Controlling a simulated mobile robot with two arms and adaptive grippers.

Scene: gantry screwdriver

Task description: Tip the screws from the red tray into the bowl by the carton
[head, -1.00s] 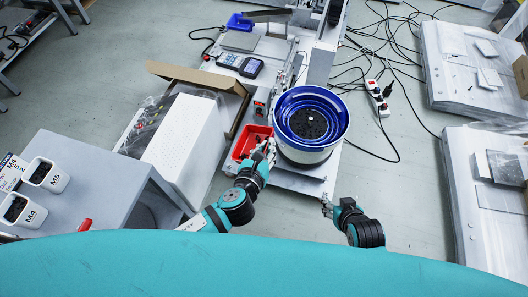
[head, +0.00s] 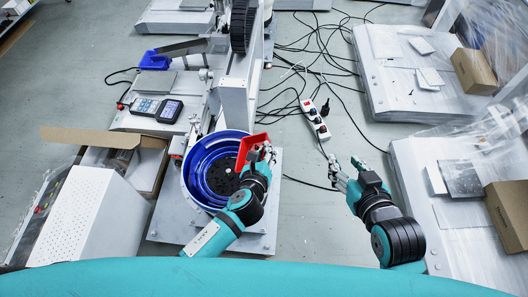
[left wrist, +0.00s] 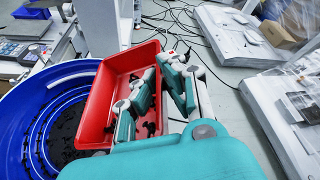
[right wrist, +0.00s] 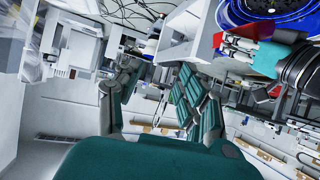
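The red tray (head: 246,150) is in my left gripper (head: 262,152), above the right side of the blue bowl (head: 190,177). In the left wrist view the gripper's fingers (left wrist: 160,92) straddle the tray's right wall (left wrist: 160,62), and a few dark screws (left wrist: 152,127) show inside the tray. The tray looks tilted in the head view. The bowl, also in the left wrist view (left wrist: 75,88), has dark screws on its floor. The open carton (head: 150,160) stands left of the bowl. My right gripper (head: 345,172) is open and empty, right of the bowl.
A white perforated box (head: 82,215) stands beside the carton. The gantry column (head: 238,95) rises behind the bowl. A power strip (head: 314,118) and loose black cables lie on the floor behind my right gripper. Wrapped pallets (head: 440,160) stand at the right.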

